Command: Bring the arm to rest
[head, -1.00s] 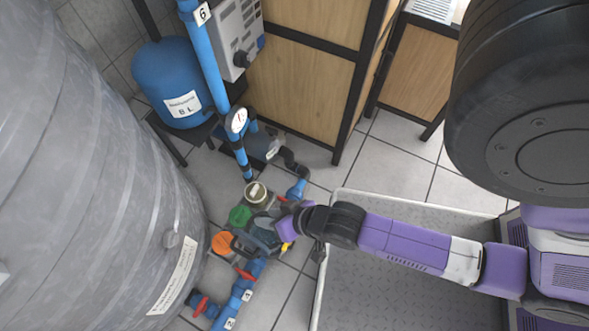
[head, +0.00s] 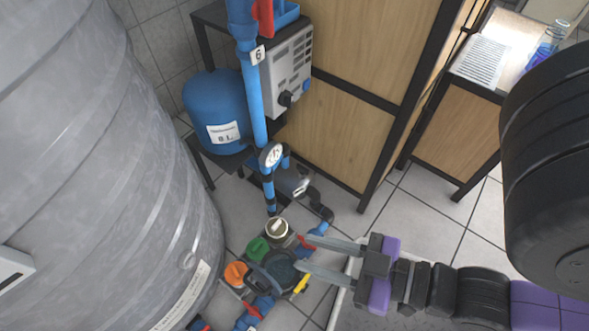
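My gripper (head: 315,255) is in the lower middle of the head view. Its two long grey fingers point left and stand apart, with nothing seen between them. My purple and black arm reaches in from the lower right. The fingertips are close to, and in the picture just right of, a cluster of pump parts. I cannot tell whether they touch it. The cluster has a green cap (head: 257,249), an orange cap (head: 236,274), a cream round top (head: 277,229) and a dark round housing (head: 283,268).
A large grey tank (head: 110,170) fills the left. A blue vessel (head: 215,112) and a blue vertical pipe (head: 254,95) with a gauge (head: 271,156) stand behind the cluster. A wooden cabinet (head: 355,130) and a table (head: 455,120) stand behind. Tiled floor (head: 420,215) is clear between.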

